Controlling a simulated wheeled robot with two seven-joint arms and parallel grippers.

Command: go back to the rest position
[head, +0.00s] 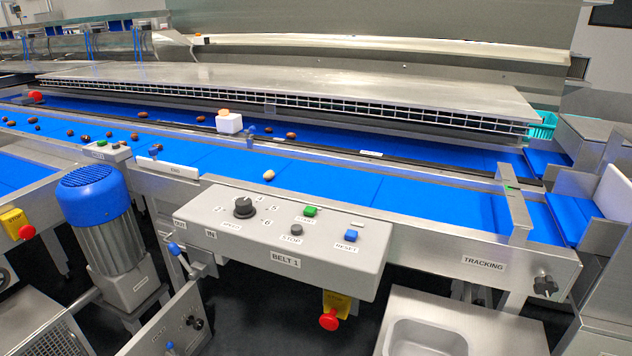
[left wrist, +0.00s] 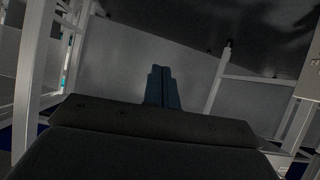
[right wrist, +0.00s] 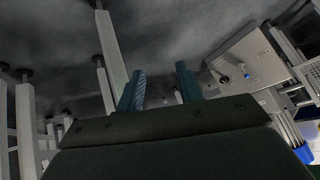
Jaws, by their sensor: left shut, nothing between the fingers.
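Neither gripper shows in the head view. My left gripper (left wrist: 159,86) shows in the left wrist view with its two dark fingers together and nothing between them. A plain grey surface and pale frame legs lie beyond it. My right gripper (right wrist: 160,88) shows in the right wrist view with its fingers apart and nothing between them. Pale machine legs and a dark grey floor lie beyond it.
A blue belt (head: 330,187) carries several brown dates and a pale one (head: 268,175). The BELT 1 control box (head: 283,235) juts out in front, with a red stop button (head: 329,320) below. A blue-capped motor (head: 97,205) stands at left, a metal basin (head: 425,338) at lower right.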

